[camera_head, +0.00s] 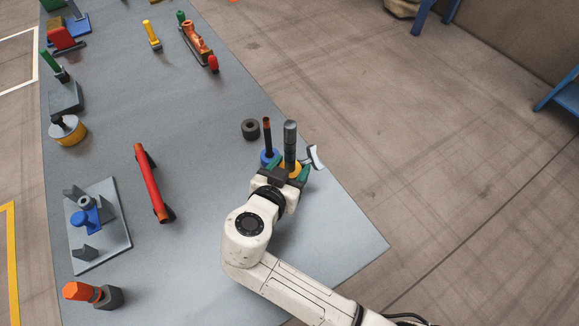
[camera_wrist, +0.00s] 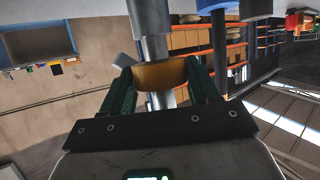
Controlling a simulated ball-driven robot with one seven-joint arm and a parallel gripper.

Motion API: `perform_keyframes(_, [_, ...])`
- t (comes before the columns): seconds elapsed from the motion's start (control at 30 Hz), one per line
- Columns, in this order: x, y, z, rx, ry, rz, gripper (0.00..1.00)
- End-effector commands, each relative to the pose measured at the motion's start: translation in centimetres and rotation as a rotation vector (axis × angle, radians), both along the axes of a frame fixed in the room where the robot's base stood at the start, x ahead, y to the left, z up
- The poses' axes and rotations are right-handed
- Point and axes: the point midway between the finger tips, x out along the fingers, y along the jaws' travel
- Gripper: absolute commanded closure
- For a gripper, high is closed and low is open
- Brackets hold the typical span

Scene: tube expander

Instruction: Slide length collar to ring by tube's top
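A grey upright tube (camera_head: 290,135) with darker bands stands near the table's right edge. An orange-yellow length collar (camera_head: 292,167) sits around it, low on the part that shows. My gripper (camera_head: 288,169) has a green finger on each side of this collar. In the wrist view, which looks upside down, the collar (camera_wrist: 160,76) lies between both fingers (camera_wrist: 163,88) and appears to touch them. The grey tube (camera_wrist: 152,20) passes through it. Bands show higher on the tube, but I cannot tell which is the ring. My gripper hides the tube's foot.
A dark rod with a brown top (camera_head: 267,130) and a blue collar (camera_head: 269,157) stand close left of the tube. A white-ended lever (camera_head: 314,157) is close right. A black ring (camera_head: 250,129) lies behind. A red-handled bar (camera_head: 150,182) lies left; table between is clear.

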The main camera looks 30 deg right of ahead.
Motion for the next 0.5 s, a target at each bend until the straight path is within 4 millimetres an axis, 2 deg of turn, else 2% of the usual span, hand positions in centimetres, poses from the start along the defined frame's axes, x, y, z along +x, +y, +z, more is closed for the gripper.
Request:
perform_keyframes(0.07, [0.05,0.06,0.03,0.001,-0.001,0.003,0.51])
perform_keyframes(0.5, [0.09,0.13,0.05,0.000,-0.002,0.005,0.93])
